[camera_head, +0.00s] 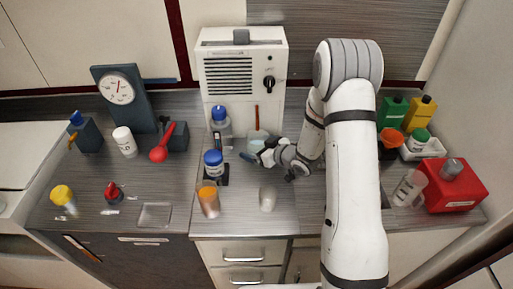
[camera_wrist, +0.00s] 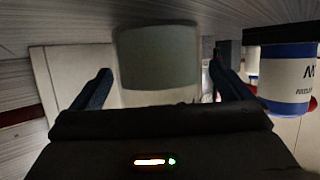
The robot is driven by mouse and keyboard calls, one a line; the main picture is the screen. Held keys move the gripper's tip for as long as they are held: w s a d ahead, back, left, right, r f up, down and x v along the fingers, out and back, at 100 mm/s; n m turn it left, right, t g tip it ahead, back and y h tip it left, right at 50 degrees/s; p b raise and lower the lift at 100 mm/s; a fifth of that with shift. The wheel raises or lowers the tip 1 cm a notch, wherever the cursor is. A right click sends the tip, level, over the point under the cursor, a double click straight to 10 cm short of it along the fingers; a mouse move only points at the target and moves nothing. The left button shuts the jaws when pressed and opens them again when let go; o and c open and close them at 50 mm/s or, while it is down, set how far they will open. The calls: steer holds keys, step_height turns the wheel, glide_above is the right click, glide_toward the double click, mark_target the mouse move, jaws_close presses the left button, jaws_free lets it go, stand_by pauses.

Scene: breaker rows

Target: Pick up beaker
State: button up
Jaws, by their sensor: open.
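A pale, see-through beaker (camera_head: 257,136) stands in front of the white panelled unit, with a thin brown rod rising above it in the head view. In the wrist view a grey-green translucent body, which looks like the beaker (camera_wrist: 157,57), lies ahead between my two dark blue fingers. My gripper (camera_head: 259,153) is open in front of the beaker, and it also shows in the wrist view (camera_wrist: 160,85). The gripper hides the beaker's lower part in the head view. I see no finger closed on it.
A blue-capped white bottle (camera_head: 213,163) stands close left of my gripper. An orange-topped vial (camera_head: 208,200) and a pale grey rounded object (camera_head: 268,198) stand nearer the counter front. The white unit (camera_head: 243,75) blocks the back. A red container (camera_head: 455,187) is at far right.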

steer(key=c, duration=1.2)
steer(key=shift+c, duration=0.2)
steer(key=shift+r, duration=0.25)
